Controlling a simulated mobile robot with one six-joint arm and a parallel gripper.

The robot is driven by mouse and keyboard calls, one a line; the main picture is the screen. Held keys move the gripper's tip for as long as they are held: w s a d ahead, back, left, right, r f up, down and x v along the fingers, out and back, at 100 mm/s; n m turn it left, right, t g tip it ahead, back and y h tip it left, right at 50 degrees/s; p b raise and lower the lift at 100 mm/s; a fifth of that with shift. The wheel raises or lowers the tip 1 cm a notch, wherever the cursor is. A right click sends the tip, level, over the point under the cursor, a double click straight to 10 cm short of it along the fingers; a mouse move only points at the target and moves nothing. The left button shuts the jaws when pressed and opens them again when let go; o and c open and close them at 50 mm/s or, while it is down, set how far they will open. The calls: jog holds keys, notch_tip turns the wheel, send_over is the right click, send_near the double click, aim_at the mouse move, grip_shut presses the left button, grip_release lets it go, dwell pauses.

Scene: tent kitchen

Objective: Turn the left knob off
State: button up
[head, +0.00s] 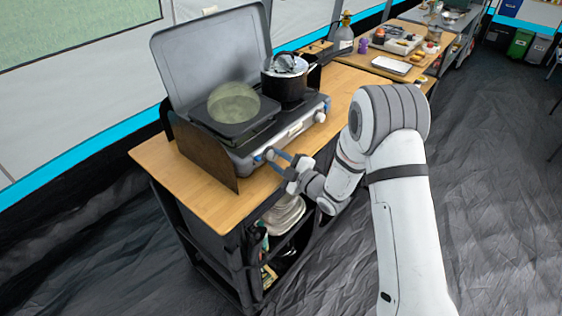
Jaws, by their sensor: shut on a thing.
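The grey camping stove (292,130) stands on the wooden counter with its lid raised. Its left knob (258,158) is on the front panel, near the left corner, mostly hidden by my gripper. My gripper (269,157) reaches in from the right and is shut on the left knob. The knob's exact angle cannot be made out. The right knob (320,117) is pale and sits at the right end of the same panel, clear of my gripper.
A lidded dark pot (286,84) stands on the right burner. A translucent greenish round shape (233,104) shows over the left burner. A dark side panel (200,152) flanks the stove's left. Bare counter (160,164) lies left; shelves are below.

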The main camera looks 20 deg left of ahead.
jog(key=shift+a, duration=0.2)
jog(key=m+b, duration=0.4)
jog(key=m, duration=0.2)
jog(key=shift+r+m+g, duration=0.15)
jog(key=shift+m+g, duration=0.15)
jog(key=shift+g, duration=0.1)
jog(key=m, duration=0.3)
jog(key=shift+r+b, duration=0.1)
jog(key=shift+b, duration=0.2)
jog(key=shift+m+g, duration=0.3)
jog(key=shift+m, duration=1.2)
jog(key=o, duration=0.7)
jog(key=shift+a, duration=0.15)
